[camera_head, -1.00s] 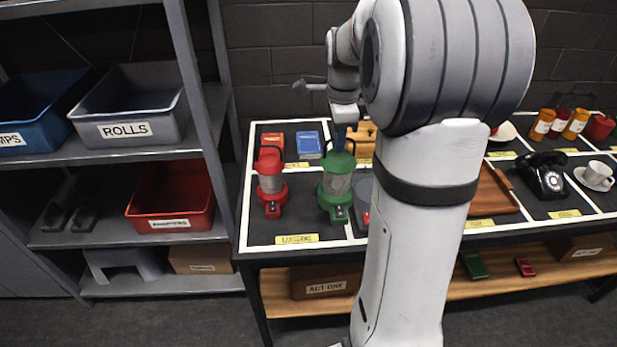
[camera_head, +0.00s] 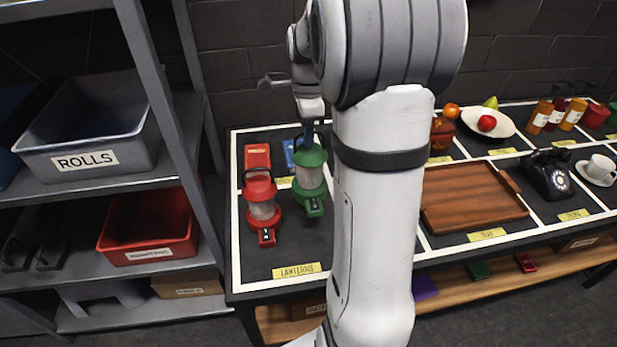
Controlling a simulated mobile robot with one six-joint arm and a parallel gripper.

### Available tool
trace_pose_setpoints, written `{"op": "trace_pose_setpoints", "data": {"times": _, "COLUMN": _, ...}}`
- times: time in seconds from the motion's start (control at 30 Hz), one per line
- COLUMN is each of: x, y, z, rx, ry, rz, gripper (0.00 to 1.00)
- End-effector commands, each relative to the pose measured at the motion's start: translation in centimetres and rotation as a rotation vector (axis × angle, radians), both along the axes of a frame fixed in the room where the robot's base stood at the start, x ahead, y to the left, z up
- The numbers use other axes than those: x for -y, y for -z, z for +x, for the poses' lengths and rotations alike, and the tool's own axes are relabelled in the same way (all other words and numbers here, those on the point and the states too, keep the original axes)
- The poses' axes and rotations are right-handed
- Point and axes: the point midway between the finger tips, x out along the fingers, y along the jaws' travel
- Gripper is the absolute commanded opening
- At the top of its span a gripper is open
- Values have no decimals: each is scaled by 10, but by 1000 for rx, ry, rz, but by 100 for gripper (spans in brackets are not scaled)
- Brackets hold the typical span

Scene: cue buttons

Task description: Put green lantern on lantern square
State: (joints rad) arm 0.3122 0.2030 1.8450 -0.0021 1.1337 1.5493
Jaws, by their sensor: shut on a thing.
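The green lantern (camera_head: 310,177) hangs upright below my gripper (camera_head: 308,132), which is shut on its top; the fingertips are small and partly hidden there. The lantern is over the lantern square (camera_head: 255,262), at the right of the red lantern (camera_head: 262,208) and a little farther back in the picture. I cannot tell whether its base touches the surface. The square's yellow label (camera_head: 297,271) lies at its front edge. My arm hides the square's right part.
Behind the lanterns lie a red book (camera_head: 257,157) and a partly hidden blue one (camera_head: 290,150). A wooden tray (camera_head: 470,198) and a black telephone (camera_head: 550,173) are at the right. A shelf with a grey ROLLS bin (camera_head: 90,130) and red bin (camera_head: 150,228) stands left.

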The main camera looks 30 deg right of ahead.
Motion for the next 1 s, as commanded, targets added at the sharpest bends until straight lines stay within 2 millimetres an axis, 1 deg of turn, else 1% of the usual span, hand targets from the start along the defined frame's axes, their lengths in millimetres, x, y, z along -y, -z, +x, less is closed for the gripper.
{"op": "trace_pose_setpoints", "data": {"times": 0.03, "x": 0, "y": 9, "z": 0, "rx": -2, "ry": -1, "rz": 1, "gripper": 0}}
{"op": "trace_pose_setpoints", "data": {"times": 0.1, "x": -1, "y": 20, "z": 0, "rx": -2, "ry": -2, "rz": 1, "gripper": 0}}
{"op": "trace_pose_setpoints", "data": {"times": 0.27, "x": -2, "y": 33, "z": 1, "rx": 1, "ry": -5, "rz": 0, "gripper": 0}}
{"op": "trace_pose_setpoints", "data": {"times": 0.4, "x": -3, "y": 51, "z": 1, "rx": -1, "ry": -6, "rz": 1, "gripper": 0}}
{"op": "trace_pose_setpoints", "data": {"times": 0.53, "x": -3, "y": 66, "z": 1, "rx": 0, "ry": -7, "rz": 0, "gripper": 0}}
{"op": "trace_pose_setpoints", "data": {"times": 0.93, "x": -3, "y": 72, "z": 2, "rx": 3, "ry": -8, "rz": -1, "gripper": 0}}
{"op": "trace_pose_setpoints", "data": {"times": 0.97, "x": -3, "y": 71, "z": 1, "rx": 2, "ry": -8, "rz": 0, "gripper": 9}}
{"op": "trace_pose_setpoints", "data": {"times": 1.0, "x": -3, "y": 71, "z": 1, "rx": 1, "ry": -8, "rz": 0, "gripper": 12}}
